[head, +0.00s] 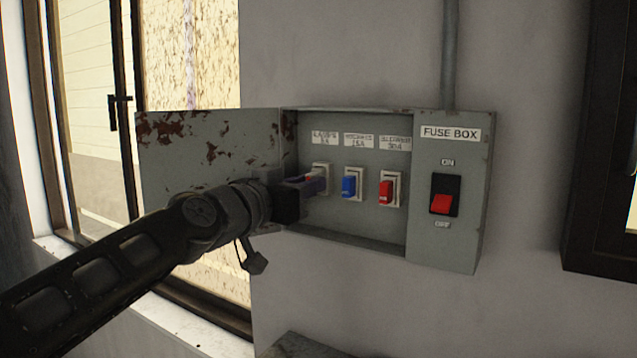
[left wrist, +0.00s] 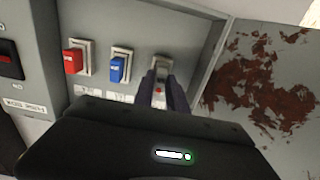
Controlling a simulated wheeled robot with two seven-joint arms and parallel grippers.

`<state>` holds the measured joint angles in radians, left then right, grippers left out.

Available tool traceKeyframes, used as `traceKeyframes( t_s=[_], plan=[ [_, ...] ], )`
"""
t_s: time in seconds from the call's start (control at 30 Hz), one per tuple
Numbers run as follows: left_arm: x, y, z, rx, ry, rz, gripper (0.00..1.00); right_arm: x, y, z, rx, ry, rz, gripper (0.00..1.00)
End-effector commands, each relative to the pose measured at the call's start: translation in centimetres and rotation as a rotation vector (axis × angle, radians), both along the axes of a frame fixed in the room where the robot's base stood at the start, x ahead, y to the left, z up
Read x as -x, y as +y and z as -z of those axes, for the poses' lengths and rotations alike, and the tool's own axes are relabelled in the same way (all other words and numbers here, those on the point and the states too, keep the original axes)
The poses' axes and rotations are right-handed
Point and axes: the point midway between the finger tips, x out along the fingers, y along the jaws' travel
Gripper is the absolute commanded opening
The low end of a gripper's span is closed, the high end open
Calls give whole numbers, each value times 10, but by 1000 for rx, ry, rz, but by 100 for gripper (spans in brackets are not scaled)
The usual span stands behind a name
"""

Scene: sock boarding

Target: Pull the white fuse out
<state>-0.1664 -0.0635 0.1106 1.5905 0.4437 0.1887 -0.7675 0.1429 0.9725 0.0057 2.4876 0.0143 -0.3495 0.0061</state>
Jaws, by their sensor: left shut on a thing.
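A grey fuse box (head: 453,240) hangs on the wall with its door (head: 200,150) swung open to the left. My left gripper (head: 312,184) reaches in at the leftmost fuse slot and is shut on the white fuse (head: 310,176), which is mostly hidden by the fingers. In the left wrist view the fingers (left wrist: 166,92) close at the white fuse's holder (left wrist: 163,63). A blue fuse (head: 348,186) and a red fuse (head: 386,191) sit in the slots to the right. My right gripper is not in view.
A red switch (head: 442,203) stands on the box's right panel between ON and OFF labels. A conduit (head: 449,55) runs up from the box. Windows (head: 95,120) lie at the left, and a dark frame (head: 598,140) at the right.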

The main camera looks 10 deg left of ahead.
Motion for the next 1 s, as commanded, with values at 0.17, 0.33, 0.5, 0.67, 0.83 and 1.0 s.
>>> traceKeyframes(
  t_s=[0.17, 0.33, 0.5, 0.67, 0.83, 1.0],
  plan=[
    [6, 2, 0, 0, -1, 0, 0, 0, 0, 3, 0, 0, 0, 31],
    [11, 4, 0, 1, -1, 0, 0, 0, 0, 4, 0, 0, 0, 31],
    [16, 7, 0, 1, -1, -1, 0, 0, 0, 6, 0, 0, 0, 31],
    [21, 8, 0, 0, -1, -1, 0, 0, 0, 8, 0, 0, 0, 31],
    [26, 11, 0, 0, -1, 0, 0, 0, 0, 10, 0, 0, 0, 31],
    [31, 12, 0, 1, -1, 0, 0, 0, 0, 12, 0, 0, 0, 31]
  ],
)
